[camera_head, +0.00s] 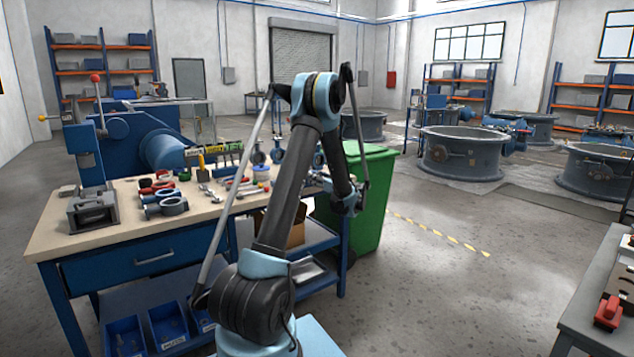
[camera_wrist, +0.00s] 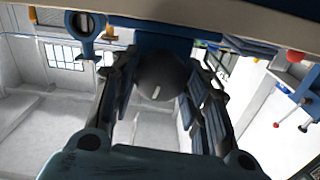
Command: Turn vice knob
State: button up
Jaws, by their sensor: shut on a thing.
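A dark round knob (camera_wrist: 165,78) with a short pale mark on its face sits in the middle of the wrist view, in front of a blue body (camera_wrist: 178,38). My gripper (camera_wrist: 158,68) has one finger on each side of the knob and is shut on it. The pale mark is slightly tilted from vertical. In the head view my arm reaches to the right end of the workbench (camera_head: 110,222), and it hides the knob. A grey vice-like block (camera_head: 93,208) stands on the bench's left front corner, away from my gripper.
Loose tools and rings (camera_head: 165,203) lie on the bench. A green bin (camera_head: 372,205) stands close beyond my arm. A grey table (camera_head: 590,318) with a red item (camera_head: 608,312) is at the right. Floor between them is open.

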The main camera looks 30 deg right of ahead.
jog(key=shift+w+n, duration=0.1)
jog(key=shift+n, duration=0.3)
jog(key=o, duration=1)
jog(key=shift+o, duration=0.2)
jog(key=s, duration=1.2)
jog(key=shift+d, duration=0.4)
